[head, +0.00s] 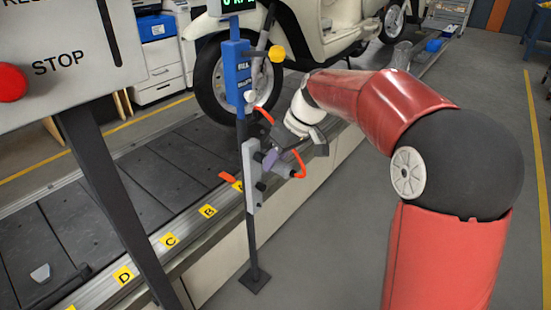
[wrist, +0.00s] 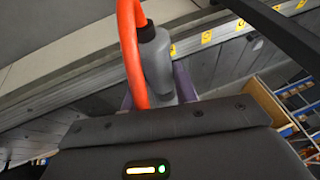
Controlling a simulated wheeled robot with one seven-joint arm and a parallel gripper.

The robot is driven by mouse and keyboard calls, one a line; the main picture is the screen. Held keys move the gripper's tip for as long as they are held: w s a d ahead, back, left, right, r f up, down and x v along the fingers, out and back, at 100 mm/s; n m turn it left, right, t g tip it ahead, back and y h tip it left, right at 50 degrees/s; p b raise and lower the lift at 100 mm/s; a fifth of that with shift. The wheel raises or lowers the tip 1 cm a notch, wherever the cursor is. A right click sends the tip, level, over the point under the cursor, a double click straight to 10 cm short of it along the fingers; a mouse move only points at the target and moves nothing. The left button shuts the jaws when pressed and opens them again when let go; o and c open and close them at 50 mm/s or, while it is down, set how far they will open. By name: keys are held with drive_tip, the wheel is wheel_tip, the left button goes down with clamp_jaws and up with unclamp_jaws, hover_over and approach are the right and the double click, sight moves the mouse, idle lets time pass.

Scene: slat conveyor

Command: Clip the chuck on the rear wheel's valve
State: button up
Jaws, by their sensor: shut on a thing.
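My gripper (head: 268,158) is beside the grey plate (head: 251,190) on the blue and dark post. In the wrist view its purple fingers (wrist: 185,82) are shut on the grey chuck (wrist: 156,58), which has an orange hose (wrist: 131,45) beside it. In the head view the orange hose (head: 299,163) loops around my gripper, and the chuck is hard to make out; whether it touches the plate I cannot tell. The cream scooter (head: 312,35) stands on the conveyor. Its nearer wheel (head: 215,85) is behind the post; its farther wheel (head: 394,22) is at the upper right. No valve is clear.
The slat conveyor (head: 140,190) has yellow lettered tags along its edge. A blue pump post (head: 237,75) with a yellow knob (head: 277,53) stands before the nearer wheel. A panel with a red stop button (head: 10,82) fills the upper left. The grey floor at right is free.

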sight(290, 165)
drive_tip(key=shift+s+d+b, duration=0.4)
drive_tip(key=shift+s+d, duration=0.2)
drive_tip(key=shift+d, duration=0.2)
drive_tip(key=shift+s+d+b, duration=0.4)
drive_tip(key=shift+s+d, duration=0.2)
drive_tip(key=shift+d, duration=0.15)
